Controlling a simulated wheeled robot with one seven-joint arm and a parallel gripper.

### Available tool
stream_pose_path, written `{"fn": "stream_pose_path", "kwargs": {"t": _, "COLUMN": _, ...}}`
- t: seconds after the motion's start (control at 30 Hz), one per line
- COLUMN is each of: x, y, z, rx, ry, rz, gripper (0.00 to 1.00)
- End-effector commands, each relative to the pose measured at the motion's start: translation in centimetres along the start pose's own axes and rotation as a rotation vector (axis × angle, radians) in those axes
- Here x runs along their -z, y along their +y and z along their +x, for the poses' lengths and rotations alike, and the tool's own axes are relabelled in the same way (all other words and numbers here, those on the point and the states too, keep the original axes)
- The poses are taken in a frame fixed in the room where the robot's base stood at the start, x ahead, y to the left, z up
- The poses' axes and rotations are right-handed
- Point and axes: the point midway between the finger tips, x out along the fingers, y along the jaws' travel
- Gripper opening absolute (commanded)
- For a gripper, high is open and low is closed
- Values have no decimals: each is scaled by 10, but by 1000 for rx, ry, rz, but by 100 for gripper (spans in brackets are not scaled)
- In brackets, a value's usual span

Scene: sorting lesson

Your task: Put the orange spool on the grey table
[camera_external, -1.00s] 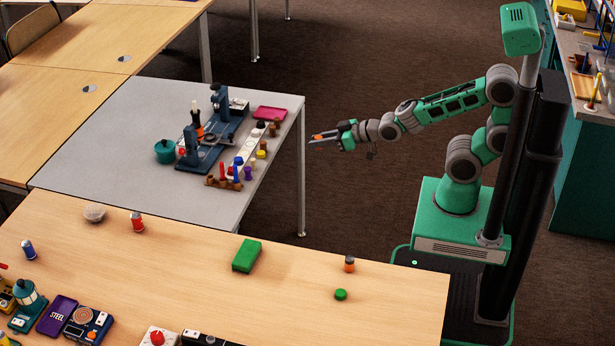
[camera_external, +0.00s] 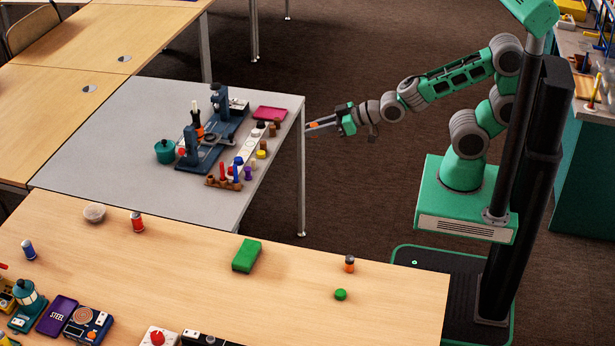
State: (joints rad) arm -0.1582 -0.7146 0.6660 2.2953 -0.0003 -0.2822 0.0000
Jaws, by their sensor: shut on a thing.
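My gripper (camera_external: 311,126) is shut on a small orange thing, which I take to be the orange spool (camera_external: 314,125). Only a bit of the spool shows between the fingers, so its shape is hard to tell. The fingers point left and appear just off the right edge of the grey table (camera_external: 110,150), near its back right corner. I cannot tell exactly how high the spool is above the tabletop level.
A blue machine (camera_external: 212,140), a teal pot (camera_external: 165,151), a pink tray (camera_external: 270,114) and several small coloured pieces crowd the grey table's right half. Its left half is clear. The wooden table (camera_external: 300,300) in front holds a green block (camera_external: 247,255) and an orange-and-dark jar (camera_external: 349,264).

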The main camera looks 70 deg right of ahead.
Motion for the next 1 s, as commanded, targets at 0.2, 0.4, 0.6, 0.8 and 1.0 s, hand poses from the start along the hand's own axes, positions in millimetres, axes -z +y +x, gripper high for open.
{"fn": "stream_pose_path", "kwargs": {"t": 0.2, "x": -65, "y": -118, "z": 24, "rx": 237, "ry": 6, "rz": -98, "gripper": 0}}
{"fn": "stream_pose_path", "kwargs": {"t": 0.4, "x": -84, "y": -232, "z": -6, "rx": 500, "ry": 5, "rz": -207, "gripper": 0}}
{"fn": "stream_pose_path", "kwargs": {"t": 0.6, "x": -74, "y": -301, "z": -65, "rx": 759, "ry": 3, "rz": -315, "gripper": 0}}
{"fn": "stream_pose_path", "kwargs": {"t": 0.8, "x": -98, "y": -316, "z": -86, "rx": 879, "ry": -1, "rz": -364, "gripper": 0}}
{"fn": "stream_pose_path", "kwargs": {"t": 1.0, "x": -98, "y": -316, "z": -86, "rx": 887, "ry": 1, "rz": -369, "gripper": 0}}
